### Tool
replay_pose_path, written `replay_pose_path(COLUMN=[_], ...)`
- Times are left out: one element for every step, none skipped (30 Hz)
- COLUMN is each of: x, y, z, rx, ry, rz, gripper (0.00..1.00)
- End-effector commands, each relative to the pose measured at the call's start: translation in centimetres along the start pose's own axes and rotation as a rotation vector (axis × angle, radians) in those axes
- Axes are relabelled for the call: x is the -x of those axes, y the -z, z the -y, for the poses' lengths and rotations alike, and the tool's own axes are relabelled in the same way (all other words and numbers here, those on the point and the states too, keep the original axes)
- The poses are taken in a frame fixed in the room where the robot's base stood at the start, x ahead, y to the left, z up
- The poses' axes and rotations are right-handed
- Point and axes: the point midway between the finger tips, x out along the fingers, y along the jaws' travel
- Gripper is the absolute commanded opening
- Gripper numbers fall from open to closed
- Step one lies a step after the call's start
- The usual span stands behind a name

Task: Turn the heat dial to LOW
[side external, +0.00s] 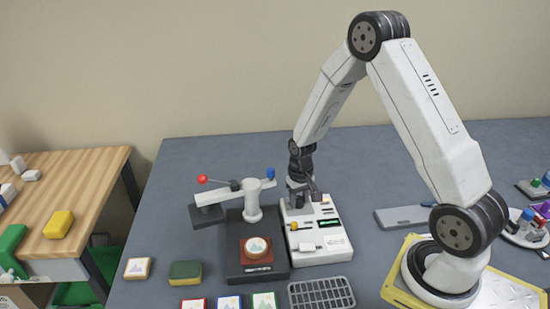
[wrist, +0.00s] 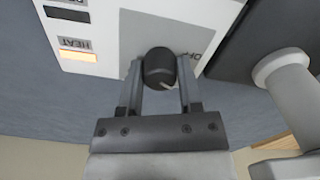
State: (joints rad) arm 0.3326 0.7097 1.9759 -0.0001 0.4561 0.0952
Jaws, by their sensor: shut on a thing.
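The heat dial (wrist: 158,66) is a dark round knob with a pale pointer line, on the white control panel (side external: 330,246). In the wrist view the pointer line slants to the lower right of the picture. My gripper (wrist: 159,72) is shut on the dial, one finger on each side of it. In the side view my gripper (side external: 302,190) reaches down to the panel's far end and hides the dial. Lettering by the right finger is partly covered and seems to begin "OF"; I cannot make out a LOW mark.
An orange-lit window (wrist: 78,56) sits beside the HEAT label on the panel (wrist: 110,22). Left of the panel stands a press with a grey post (side external: 253,203) and red- and blue-tipped arms.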

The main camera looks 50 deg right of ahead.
Motion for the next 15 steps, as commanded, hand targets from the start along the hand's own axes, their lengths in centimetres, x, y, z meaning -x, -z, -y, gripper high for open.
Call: replay_pose_path(x=[0.05,0.05,0.05,0.05,0.05,0.05,0.05,0.05,0.05,0.05,0.05,0.05,0.05,0.05,0.05], y=[0.01,0.02,0.02,0.01,0.01,0.01,0.02,0.02,0.02,0.02,0.02,0.02,0.02,0.02,0.02], z=[0.0,0.0,0.0,0.0,0.0,0.0,0.0,0.0,0.0,0.0,0.0,0.0,0.0,0.0,0.0], rx=[-0.016,-0.024,-0.034,-0.04,-0.044,-0.048,-0.051,-0.052,-0.054,-0.054,-0.054,-0.054,-0.054,-0.054,-0.053], ry=[0.0,0.0,0.0,0.0,0.0,0.0,0.0,0.0,0.0,0.0,0.0,0.0,0.0,0.0,0.0], rz=[0.0,0.0,0.0,0.0,0.0,0.0,0.0,0.0,0.0,0.0,0.0,0.0,0.0,0.0,0.0], gripper=[0.0,0.0,0.0,0.0,0.0,0.0,0.0,0.0,0.0,0.0,0.0,0.0,0.0,0.0,0.0])
